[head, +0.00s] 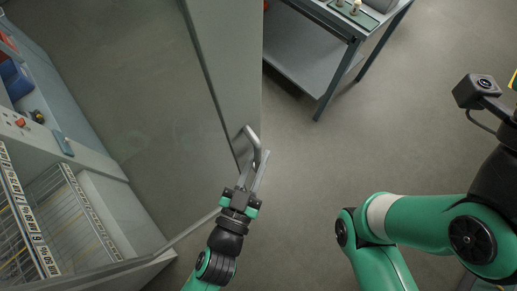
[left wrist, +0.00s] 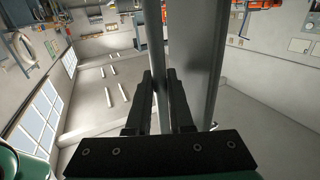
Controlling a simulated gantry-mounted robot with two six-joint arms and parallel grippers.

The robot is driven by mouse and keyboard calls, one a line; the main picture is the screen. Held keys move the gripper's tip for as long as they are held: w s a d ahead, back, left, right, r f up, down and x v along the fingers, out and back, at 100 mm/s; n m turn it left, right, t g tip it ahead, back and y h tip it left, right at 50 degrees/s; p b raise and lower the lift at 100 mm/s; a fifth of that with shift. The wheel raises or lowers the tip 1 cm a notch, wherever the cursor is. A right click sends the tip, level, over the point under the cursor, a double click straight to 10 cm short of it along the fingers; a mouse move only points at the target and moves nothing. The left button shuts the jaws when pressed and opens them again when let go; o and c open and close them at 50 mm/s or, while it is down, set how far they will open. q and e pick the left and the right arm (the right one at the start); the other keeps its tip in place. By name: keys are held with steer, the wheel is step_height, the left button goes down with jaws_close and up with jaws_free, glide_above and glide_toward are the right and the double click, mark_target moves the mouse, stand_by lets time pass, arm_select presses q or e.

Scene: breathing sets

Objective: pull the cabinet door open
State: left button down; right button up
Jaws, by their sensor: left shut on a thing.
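The cabinet (head: 105,187) is at the left in the head view, with its interior and wire racks showing. Its door (head: 222,65) stands away from the cabinet body, with a grey frame and what looks like a clear pane. A bent metal handle (head: 265,148) sits on the door's outer edge. My left gripper (head: 246,180) is shut on the handle. In the left wrist view, the handle bar (left wrist: 156,45) runs up between the two dark fingers (left wrist: 158,95), beside the grey door edge (left wrist: 196,70). My right arm is at the right of the head view; its gripper is out of frame.
A grey metal table (head: 310,62) with small items on top stands at the upper middle, beyond the door. The floor (head: 400,145) between the door and my right arm is clear. Racks with number labels (head: 28,222) and blue and orange items sit inside the cabinet.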

arm_select(q)
steer(key=c, duration=1.1)
jaws_free()
steer(key=b+v, duration=0.2)
steer(key=v, duration=0.9)
steer(key=shift+s+a+r, duration=0.1)
steer(key=shift+s+a, duration=0.05)
steer(key=shift+s, duration=0.1)
